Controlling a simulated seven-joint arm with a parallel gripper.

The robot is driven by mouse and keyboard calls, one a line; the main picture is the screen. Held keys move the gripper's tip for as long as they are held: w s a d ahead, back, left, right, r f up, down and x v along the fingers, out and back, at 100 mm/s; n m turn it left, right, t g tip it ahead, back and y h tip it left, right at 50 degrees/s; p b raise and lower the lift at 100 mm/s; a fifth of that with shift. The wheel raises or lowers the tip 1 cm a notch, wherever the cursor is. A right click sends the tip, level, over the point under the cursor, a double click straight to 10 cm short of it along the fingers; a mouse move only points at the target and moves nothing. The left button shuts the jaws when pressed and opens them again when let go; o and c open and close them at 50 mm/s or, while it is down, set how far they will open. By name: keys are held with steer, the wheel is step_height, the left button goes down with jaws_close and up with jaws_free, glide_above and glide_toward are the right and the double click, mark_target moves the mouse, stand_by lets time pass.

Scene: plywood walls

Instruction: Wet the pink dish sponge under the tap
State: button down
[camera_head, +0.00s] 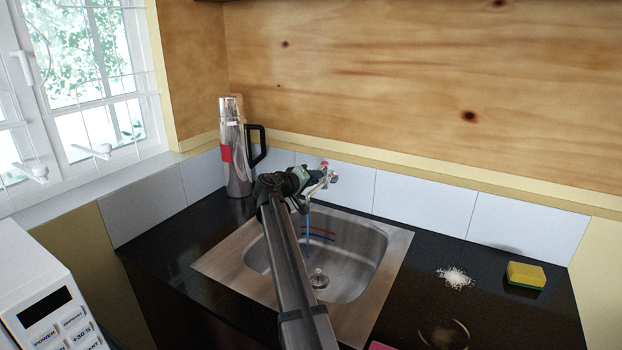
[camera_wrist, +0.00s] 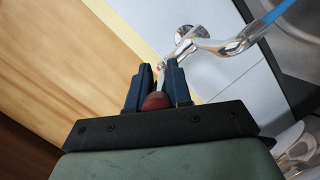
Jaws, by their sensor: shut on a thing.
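A pink thing (camera_head: 380,346), likely the pink dish sponge, shows only as a sliver at the bottom edge of the head view, on the counter right of the sink. The metal tap (camera_head: 333,178) is on the wall behind the sink (camera_head: 375,260); it also shows in the wrist view (camera_wrist: 215,46). A blue stream (camera_head: 307,222) falls from its spout into the basin. My gripper (camera_head: 318,181) is at the tap. In the wrist view its dark blue fingers (camera_wrist: 159,72) close around the tap's handle with a red knob (camera_wrist: 155,101). The arm hides part of the basin.
A steel flask (camera_head: 236,165) with a black handle stands left of the tap. A yellow-green sponge (camera_head: 525,276), white grains (camera_head: 455,277) and a faint round glass-like thing (camera_head: 444,335) are on the right counter. A white microwave (camera_head: 45,300) stands at lower left.

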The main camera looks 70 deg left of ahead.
steer(key=shift+w+d+n+g+y, duration=0.5)
steer(key=shift+w+n+g+y, duration=0.4)
steer(key=shift+n+y, duration=0.1)
steer(key=c, duration=1.1)
jaws_free()
steer(key=shift+s, duration=0.1)
steer(key=v, duration=1.3)
steer(key=shift+s+d, duration=0.25)
steer(key=shift+d, duration=0.05)
